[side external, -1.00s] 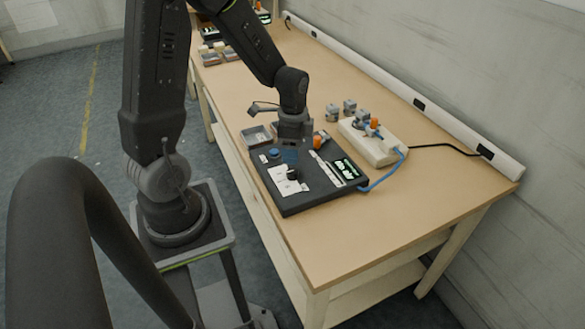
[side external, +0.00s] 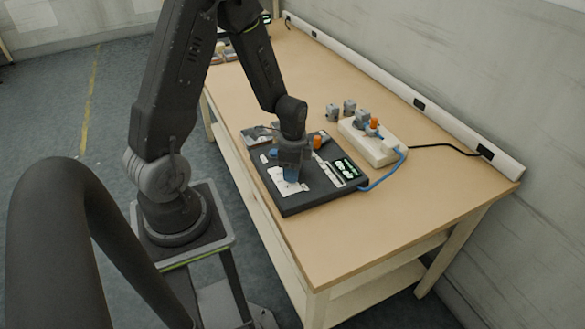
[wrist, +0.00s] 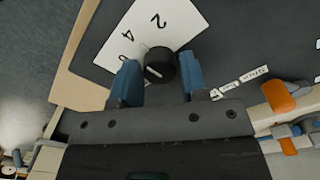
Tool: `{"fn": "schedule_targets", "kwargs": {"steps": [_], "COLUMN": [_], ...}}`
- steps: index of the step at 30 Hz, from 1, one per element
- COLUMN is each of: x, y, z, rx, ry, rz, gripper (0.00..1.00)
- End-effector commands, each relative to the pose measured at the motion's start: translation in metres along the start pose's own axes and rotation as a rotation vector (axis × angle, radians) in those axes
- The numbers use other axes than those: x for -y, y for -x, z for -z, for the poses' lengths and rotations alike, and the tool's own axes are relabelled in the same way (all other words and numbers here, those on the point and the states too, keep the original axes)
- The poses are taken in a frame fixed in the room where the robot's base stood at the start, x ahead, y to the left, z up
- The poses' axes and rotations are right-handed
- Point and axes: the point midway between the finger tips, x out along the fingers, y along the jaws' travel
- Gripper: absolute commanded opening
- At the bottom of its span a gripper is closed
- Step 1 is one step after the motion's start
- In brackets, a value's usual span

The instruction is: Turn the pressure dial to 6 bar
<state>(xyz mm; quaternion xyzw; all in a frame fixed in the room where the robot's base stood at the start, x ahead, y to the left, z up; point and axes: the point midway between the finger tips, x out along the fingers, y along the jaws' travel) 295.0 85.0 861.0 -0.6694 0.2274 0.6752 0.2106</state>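The pressure dial is a black round knob (wrist: 159,65) with a pale pointer line, on a white card (wrist: 140,30) printed with 2, 4 and part of another number. In the wrist view my gripper (wrist: 160,78) is open, with one blue finger on each side of the knob and a visible gap to each. In the side external view my gripper (side external: 291,174) is low over the black panel (side external: 300,206) and hides the knob. The card (side external: 284,185) shows beside the fingers. The panel's lit display (side external: 346,168) is too small to read.
An orange knob (side external: 317,141) stands on the panel's far side. A pale block (side external: 375,147) with blue and orange fittings sits behind it, with a blue cable (side external: 383,180) to the panel. Several grey fittings (side external: 349,106) stand farther back. The table's front right is clear.

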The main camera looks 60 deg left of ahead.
Motion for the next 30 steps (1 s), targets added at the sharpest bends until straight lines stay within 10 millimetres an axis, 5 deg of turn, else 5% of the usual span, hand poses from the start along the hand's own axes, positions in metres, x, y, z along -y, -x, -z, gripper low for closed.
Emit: {"fn": "schedule_targets", "kwargs": {"steps": [9,20,30], "x": [0.0001,0.0001,0.0001], "y": [0.0003,0.0004,0.0005], "z": [0.0000,-0.0001,-0.0003], "rx": [0.000,-0.002,-0.008], "ry": [0.000,0.064,0.312], "rz": [0.000,0.000,-0.001], "gripper": [0.10,0.10,0.10]}}
